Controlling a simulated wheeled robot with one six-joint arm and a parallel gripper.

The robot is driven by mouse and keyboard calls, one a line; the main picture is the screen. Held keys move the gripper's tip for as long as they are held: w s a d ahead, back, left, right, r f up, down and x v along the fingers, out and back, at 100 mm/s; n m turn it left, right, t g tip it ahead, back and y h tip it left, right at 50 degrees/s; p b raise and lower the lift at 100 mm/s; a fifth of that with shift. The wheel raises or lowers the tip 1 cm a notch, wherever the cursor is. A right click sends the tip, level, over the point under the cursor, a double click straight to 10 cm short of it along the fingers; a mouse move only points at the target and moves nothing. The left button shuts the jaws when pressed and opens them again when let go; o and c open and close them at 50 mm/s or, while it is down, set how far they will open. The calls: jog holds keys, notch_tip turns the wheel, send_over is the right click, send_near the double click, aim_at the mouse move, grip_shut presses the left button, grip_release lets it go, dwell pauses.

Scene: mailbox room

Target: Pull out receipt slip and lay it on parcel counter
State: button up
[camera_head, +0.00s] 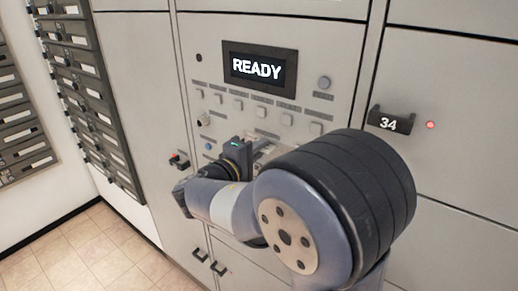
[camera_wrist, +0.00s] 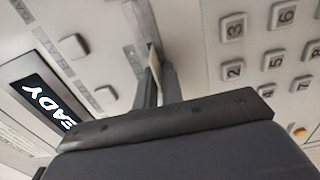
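My gripper (camera_head: 258,152) is at the lower part of the control panel in the head view, and my arm hides much of it. In the wrist view its two dark fingers (camera_wrist: 159,75) point at the panel with a narrow gap between them. A thin pale strip, which looks like the receipt slip (camera_wrist: 154,62), shows between the fingertips, close to the left finger. I cannot tell whether the fingers press on it. The parcel counter cannot be made out in either view.
The panel's screen (camera_head: 257,68) reads READY, with a row of buttons (camera_head: 262,112) below it. A number keypad (camera_wrist: 268,50) is right of the fingers in the wrist view. A handle marked 34 (camera_head: 390,122) sticks out at right. Mailboxes (camera_head: 85,85) line the left; tiled floor (camera_head: 80,250) is clear.

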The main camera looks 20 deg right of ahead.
grip_shut()
jog(key=b+v, duration=0.2)
jog(key=v, duration=0.7)
dwell(0.8)
jog(key=shift+s+a, duration=0.1)
